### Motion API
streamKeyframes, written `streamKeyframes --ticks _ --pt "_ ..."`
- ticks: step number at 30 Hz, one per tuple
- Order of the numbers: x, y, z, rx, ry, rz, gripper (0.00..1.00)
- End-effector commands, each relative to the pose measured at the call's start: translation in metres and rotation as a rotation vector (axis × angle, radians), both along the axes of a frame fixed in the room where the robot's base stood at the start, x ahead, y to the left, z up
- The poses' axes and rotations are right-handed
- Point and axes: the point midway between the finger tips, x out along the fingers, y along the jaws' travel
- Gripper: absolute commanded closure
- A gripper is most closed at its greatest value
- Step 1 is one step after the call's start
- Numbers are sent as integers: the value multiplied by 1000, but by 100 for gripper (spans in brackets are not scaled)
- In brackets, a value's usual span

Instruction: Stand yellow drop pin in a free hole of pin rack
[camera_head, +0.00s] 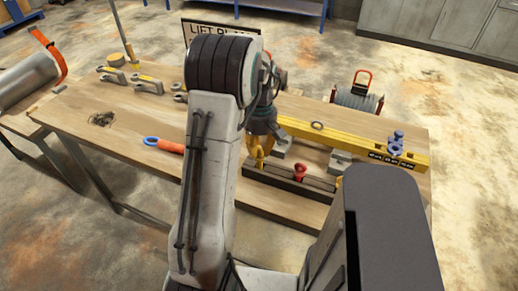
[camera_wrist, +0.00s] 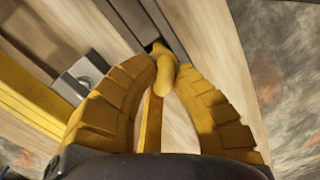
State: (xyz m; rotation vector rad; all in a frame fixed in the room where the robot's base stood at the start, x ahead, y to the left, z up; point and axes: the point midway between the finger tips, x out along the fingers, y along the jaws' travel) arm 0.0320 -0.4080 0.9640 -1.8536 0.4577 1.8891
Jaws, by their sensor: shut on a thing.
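My gripper (camera_head: 258,155) is shut on the yellow drop pin (camera_wrist: 163,78), which sits between its two yellow fingertips in the wrist view (camera_wrist: 166,70). The dark, long pin rack (camera_head: 318,181) lies on the workbench, below and to the right of my gripper in the head view. My gripper is at the rack's left end. A red pin (camera_head: 300,170) stands in the rack near its middle. The rack also shows in the wrist view (camera_wrist: 133,14), just beyond the fingertips. I cannot tell whether the yellow pin's lower end is in a hole.
A yellow beam (camera_head: 345,139) lies behind the rack on grey blocks (camera_head: 340,160). An orange-handled tool (camera_head: 165,145) lies on the bench (camera_head: 130,125) at left. Metal shackles (camera_head: 150,85) stand at the back left. The bench's front edge is close to the rack.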

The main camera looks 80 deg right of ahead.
Motion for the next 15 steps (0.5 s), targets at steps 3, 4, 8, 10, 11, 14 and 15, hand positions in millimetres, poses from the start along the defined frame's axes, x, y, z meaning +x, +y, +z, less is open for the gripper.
streamKeyframes --ticks 3,4,8,10,11,14,15 --pt "0 0 -4 0 0 0 100" --pt "0 0 -4 0 0 0 100" --pt "0 0 -7 0 0 0 100" --pt "0 0 -8 0 0 0 100" --pt "0 0 -9 0 0 0 100" --pt "0 0 -11 0 0 0 100" --pt "0 0 -12 0 0 0 100"
